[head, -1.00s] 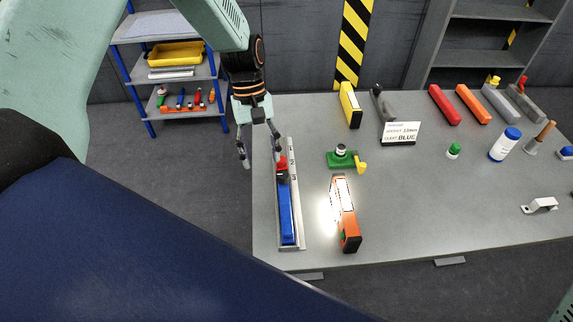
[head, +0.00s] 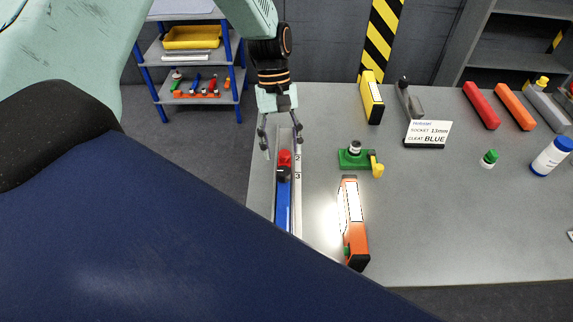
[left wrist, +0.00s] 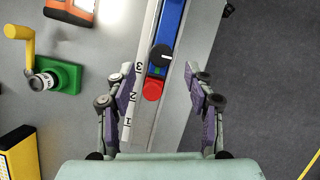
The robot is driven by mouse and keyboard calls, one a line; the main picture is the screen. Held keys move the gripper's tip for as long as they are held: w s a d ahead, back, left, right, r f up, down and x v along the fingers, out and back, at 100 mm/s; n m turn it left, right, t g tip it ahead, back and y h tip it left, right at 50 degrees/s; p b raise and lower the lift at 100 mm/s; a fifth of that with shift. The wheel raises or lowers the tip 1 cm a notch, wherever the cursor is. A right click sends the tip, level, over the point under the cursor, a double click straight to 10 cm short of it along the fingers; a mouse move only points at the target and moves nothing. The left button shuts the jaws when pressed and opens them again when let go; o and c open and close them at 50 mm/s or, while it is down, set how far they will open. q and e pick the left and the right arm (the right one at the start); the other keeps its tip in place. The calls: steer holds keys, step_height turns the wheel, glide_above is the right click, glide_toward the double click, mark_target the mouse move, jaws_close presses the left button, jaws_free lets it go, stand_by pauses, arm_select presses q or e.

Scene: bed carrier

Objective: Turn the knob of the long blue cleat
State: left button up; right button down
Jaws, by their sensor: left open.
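The long blue cleat (head: 283,205) lies in a grey rail near the left edge of the table, and its upper part also shows in the left wrist view (left wrist: 169,25). At its end are a black knob (left wrist: 160,56) with a white mark and a red round part (left wrist: 153,89); in the head view the red part (head: 284,158) sits just beyond the black knob (head: 283,174). My left gripper (head: 281,145) is open and empty, at the far end of the rail. In the left wrist view its fingers (left wrist: 168,82) stand either side of the red part, apart from it. My right gripper is not in view.
A number strip (left wrist: 141,85) runs along the rail. Right of it are a green block with a yellow handle (head: 355,159), an orange-and-white device (head: 354,225) and a yellow block (head: 371,98). A sign (head: 428,133) reads cleat BLUE. The table's middle is fairly clear.

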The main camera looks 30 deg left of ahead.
mark_target(283, 170)
arm_select(q)
steer(key=x, duration=0.5)
steer(key=shift+a+f, duration=0.2)
steer(key=shift+a, duration=0.05)
steer(key=shift+s+d+f, duration=0.15)
steer(key=shift+s+d, duration=0.05)
steer(key=shift+d, duration=0.1)
steer(key=shift+c, duration=0.3)
steer(key=shift+w+a+f, duration=0.1)
steer(key=shift+w+a, duration=0.05)
steer(key=c, duration=0.9)
jaws_close()
